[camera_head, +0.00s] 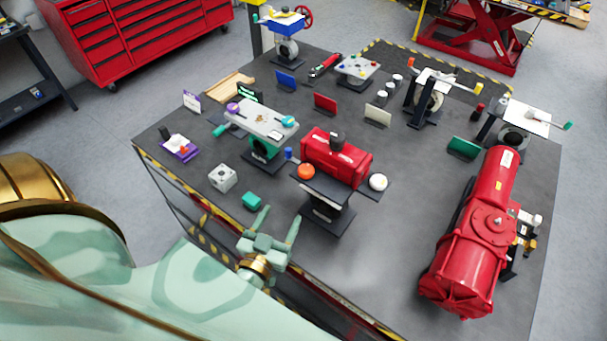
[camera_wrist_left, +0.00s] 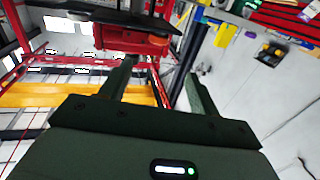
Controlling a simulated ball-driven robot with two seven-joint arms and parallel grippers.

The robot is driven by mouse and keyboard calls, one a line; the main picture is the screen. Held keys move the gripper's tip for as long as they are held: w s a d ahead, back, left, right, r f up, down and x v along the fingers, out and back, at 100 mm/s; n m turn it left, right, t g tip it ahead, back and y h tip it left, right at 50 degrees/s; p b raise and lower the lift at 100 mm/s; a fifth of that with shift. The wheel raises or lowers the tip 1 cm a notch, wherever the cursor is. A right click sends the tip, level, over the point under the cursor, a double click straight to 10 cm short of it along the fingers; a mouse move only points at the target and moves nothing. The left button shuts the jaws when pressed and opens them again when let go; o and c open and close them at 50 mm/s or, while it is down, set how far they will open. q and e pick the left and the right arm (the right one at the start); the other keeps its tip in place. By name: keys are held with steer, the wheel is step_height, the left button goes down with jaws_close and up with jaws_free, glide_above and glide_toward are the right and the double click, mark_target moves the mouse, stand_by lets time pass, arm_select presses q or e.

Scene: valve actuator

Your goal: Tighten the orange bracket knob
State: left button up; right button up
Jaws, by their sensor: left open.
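The orange knob (camera_head: 306,171) sits on the left end of the dark bracket plate under a red box-shaped actuator (camera_head: 338,158), on a stand in the middle of the table. My left gripper (camera_head: 279,218) is open and empty near the table's front edge. It is in front and to the left of the knob, apart from it, with its fingers pointing toward the stand. In the left wrist view the open fingers (camera_wrist_left: 163,68) show below a red-orange part under a dark plate; I cannot tell whether that part is the knob. My right gripper is not in view.
A white knob (camera_head: 378,182) is on the plate's right end. A large red cylinder actuator (camera_head: 470,245) fills the right side. The front table between is clear.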

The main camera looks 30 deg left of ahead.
mark_target(303, 177)
arm_select(q)
steer(key=w+b, duration=0.1)
steer(key=w, duration=0.3)
steer(key=w+a+b, duration=0.1)
steer(key=w, duration=0.4)
steer(key=w+a+b, duration=0.1)
steer(key=w+b, duration=0.1)
steer(key=w, duration=0.2)
steer(key=shift+w+a+f, duration=0.15)
steer(key=shift+w, duration=0.75)
